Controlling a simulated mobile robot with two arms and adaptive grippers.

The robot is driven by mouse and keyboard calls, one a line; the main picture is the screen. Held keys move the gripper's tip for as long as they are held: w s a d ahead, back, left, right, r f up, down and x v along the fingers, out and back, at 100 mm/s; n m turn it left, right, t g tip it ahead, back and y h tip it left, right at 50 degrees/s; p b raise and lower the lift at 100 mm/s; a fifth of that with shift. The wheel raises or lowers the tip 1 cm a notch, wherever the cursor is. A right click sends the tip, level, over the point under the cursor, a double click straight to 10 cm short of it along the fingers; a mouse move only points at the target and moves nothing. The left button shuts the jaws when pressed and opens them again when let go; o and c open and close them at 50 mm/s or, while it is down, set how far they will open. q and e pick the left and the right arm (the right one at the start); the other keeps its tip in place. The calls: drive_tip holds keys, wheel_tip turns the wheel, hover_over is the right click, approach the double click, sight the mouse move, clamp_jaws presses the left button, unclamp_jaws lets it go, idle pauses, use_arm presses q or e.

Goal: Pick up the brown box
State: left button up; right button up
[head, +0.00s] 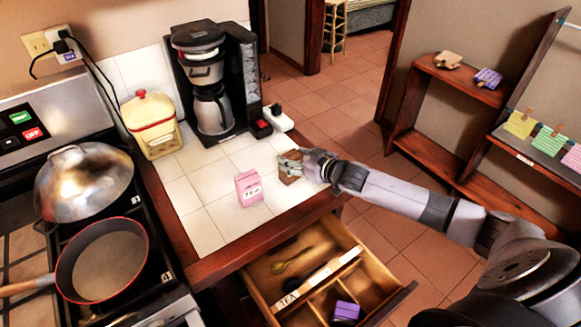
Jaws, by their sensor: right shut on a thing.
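The brown box (289,178) is small and sits at the right side of the white tiled counter, partly hidden by my right gripper. My right gripper (291,163) comes in from the right and is shut on the brown box. The box is at or just above the tiles; I cannot tell whether it touches them. My left gripper is not in the head view.
A pink tea box (249,188) stands left of the brown box. A coffee maker (213,85) and a yellow canister (153,124) stand behind. An open drawer (384,291) juts out below the counter. A pan (103,260) and a domed lid (84,183) are on the stove.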

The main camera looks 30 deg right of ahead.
drive_tip(key=c, duration=0.8)
